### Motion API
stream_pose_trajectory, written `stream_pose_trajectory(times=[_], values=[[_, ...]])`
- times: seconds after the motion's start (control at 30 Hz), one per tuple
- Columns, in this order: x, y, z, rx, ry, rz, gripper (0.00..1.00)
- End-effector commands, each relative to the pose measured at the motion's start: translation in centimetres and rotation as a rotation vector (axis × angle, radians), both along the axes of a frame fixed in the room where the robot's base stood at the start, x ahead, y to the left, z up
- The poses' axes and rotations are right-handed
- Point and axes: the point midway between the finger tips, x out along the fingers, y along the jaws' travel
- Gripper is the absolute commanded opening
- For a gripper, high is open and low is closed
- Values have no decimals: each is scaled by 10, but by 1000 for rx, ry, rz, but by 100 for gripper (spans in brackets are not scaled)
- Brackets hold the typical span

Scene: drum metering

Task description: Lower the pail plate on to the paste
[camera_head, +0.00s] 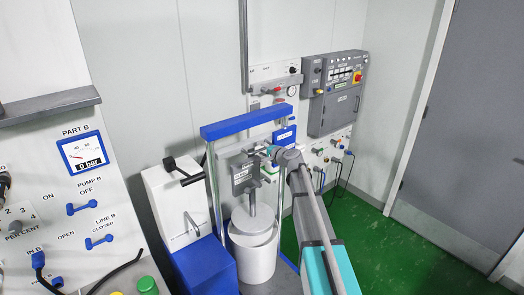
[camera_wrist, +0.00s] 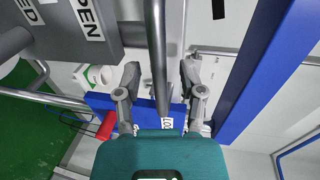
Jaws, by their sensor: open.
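A white pail (camera_head: 252,264) stands under a press frame with a blue top beam (camera_head: 250,122). The light grey round pail plate (camera_head: 245,222) sits at the pail's mouth, on a grey rod (camera_head: 253,198) below a grey block (camera_head: 240,172). The paste is hidden, so I cannot tell whether the plate touches it. My gripper (camera_head: 267,151) is at the upper right of this block. In the wrist view my gripper (camera_wrist: 160,76) is open, its fingers either side of a grey bar (camera_wrist: 158,45), with visible gaps. The block's labels (camera_wrist: 90,18) include "OPEN".
A blue panel (camera_wrist: 100,103) lies behind the bar, with a red handle (camera_wrist: 106,126) beside it. A white box on a blue base (camera_head: 177,208) stands left of the press. A control box (camera_head: 334,95) hangs on the wall. Green floor (camera_head: 430,245) is clear at right.

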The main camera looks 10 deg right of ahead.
Motion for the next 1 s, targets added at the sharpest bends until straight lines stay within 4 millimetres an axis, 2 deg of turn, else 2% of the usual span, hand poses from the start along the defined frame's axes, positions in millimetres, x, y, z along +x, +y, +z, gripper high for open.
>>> stream_pose_trajectory(times=[0.03,0.2,0.3,0.67,1.0], values=[[0,0,0,0,0,0,46],[0,0,0,0,0,0,14],[0,0,0,0,0,0,0],[0,0,-2,0,0,0,0],[0,0,-28,-1,0,0,0]])
